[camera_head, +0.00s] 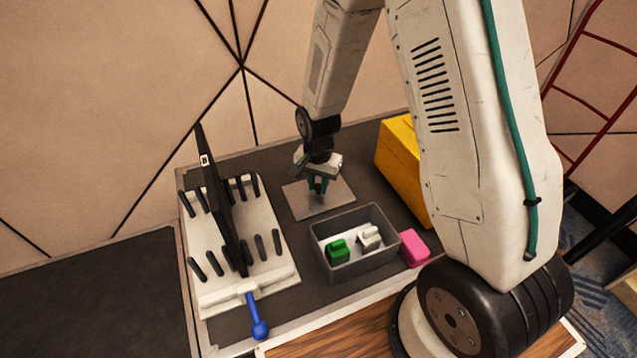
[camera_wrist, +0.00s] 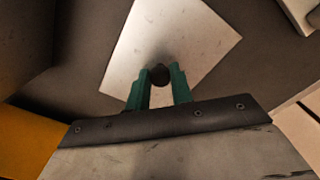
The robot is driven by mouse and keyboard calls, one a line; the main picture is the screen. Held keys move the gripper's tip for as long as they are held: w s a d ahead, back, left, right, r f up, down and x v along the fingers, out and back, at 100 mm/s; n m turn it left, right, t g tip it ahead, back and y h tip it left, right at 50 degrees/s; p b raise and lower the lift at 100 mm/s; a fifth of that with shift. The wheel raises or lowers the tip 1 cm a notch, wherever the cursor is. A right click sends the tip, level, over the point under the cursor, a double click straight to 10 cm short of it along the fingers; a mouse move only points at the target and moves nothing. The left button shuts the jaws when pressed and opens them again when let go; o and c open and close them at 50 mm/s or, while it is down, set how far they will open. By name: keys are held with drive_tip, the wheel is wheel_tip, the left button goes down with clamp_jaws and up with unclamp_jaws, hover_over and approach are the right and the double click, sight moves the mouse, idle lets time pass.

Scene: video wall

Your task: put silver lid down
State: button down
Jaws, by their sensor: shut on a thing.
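The silver lid (camera_head: 335,196) is a flat, square metal plate behind the open grey box (camera_head: 362,267). My gripper (camera_head: 318,186) points down over its middle. In the wrist view, the teal fingers of my gripper (camera_wrist: 160,80) are shut on the dark round knob (camera_wrist: 160,72) of the lid (camera_wrist: 190,35). The lid looks roughly level, at or close above the dark tabletop (camera_head: 270,160). I cannot tell whether it touches the surface.
The box holds a green block (camera_head: 338,250) and a white block (camera_head: 369,238). A pink block (camera_head: 414,248) sits to its right. A yellow box (camera_head: 398,160) stands behind. A white pegged rack (camera_head: 270,215) holds an upright black panel (camera_head: 222,205); a blue-handled thing (camera_head: 258,322) is in front.

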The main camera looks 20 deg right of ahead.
sight(318, 186)
drive_tip(key=shift+f, duration=0.15)
drive_tip(key=c, duration=1.2)
unclamp_jaws()
drive_tip(key=shift+c, duration=0.2)
wheel_tip(318, 186, up, 13)
drive_tip(key=s+d+r+n, duration=0.2)
drive_tip(key=s+r+n, duration=0.2)
drive_tip(key=s+r, duration=0.95)
drive_tip(key=s+d+r+n+t, duration=0.1)
drive_tip(key=s+r+n, duration=0.4)
drive_tip(key=s, duration=0.7)
drive_tip(key=shift+s+r, duration=0.3)
drive_tip(key=shift+r, duration=0.6)
drive_tip(key=shift+d, duration=0.1)
